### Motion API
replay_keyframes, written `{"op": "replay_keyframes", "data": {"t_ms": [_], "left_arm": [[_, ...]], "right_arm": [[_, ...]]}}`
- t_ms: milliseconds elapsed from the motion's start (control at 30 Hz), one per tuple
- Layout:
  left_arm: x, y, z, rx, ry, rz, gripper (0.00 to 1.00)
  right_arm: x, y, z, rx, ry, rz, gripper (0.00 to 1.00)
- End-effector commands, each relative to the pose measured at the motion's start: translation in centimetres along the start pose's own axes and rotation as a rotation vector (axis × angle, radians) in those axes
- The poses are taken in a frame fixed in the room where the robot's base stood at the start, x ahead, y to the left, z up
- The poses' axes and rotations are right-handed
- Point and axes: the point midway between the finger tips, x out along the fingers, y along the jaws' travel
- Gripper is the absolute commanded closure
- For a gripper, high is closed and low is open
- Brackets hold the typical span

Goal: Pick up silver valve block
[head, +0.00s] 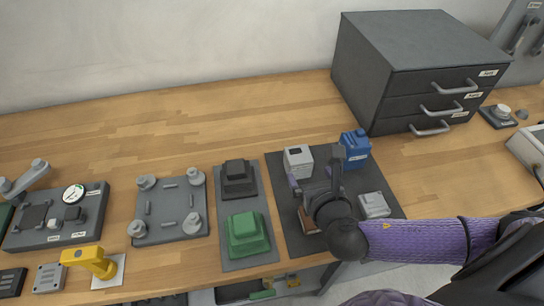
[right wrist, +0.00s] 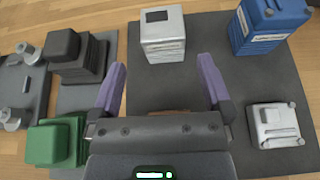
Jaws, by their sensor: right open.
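A silver block (head: 374,205), which looks like the valve block, lies on the right side of a dark grey mat (head: 284,223). It also shows at the right of the right wrist view (right wrist: 276,125), with a raised top. My right gripper (head: 316,175) is open above the mat, left of the silver block and apart from it. In the right wrist view its two purple fingers (right wrist: 162,75) are spread with nothing between them. My left gripper is not in view.
A white-grey box (head: 298,161) and a blue container (head: 355,148) stand at the mat's back. A brown item (head: 308,222) is partly hidden under my right gripper. Black (head: 238,178) and green (head: 246,233) blocks stand left. A dark drawer cabinet (head: 415,75) stands behind.

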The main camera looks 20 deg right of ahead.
Motion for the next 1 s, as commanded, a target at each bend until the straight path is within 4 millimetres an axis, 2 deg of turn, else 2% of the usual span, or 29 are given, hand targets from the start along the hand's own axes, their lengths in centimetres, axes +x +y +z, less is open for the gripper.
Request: {"op": "replay_keyframes", "data": {"t_ms": [33, 400, 500, 700, 1000], "left_arm": [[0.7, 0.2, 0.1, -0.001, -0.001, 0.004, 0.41], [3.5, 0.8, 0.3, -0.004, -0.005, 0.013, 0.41], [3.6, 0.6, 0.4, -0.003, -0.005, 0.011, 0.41], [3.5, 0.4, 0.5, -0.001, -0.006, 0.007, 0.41], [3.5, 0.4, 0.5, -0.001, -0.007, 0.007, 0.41]], "right_arm": [[1.2, 0.0, -0.2, 0.002, -0.004, -0.003, 0.0], [8.0, 0.1, -0.6, 0.0, -0.004, 0.001, 0.0], [8.8, 0.1, -0.4, -0.002, -0.004, 0.002, 0.0], [8.8, 0.1, -0.3, -0.003, -0.003, 0.003, 0.0], [8.8, 0.1, -0.3, -0.003, -0.003, 0.004, 0.64]]}}
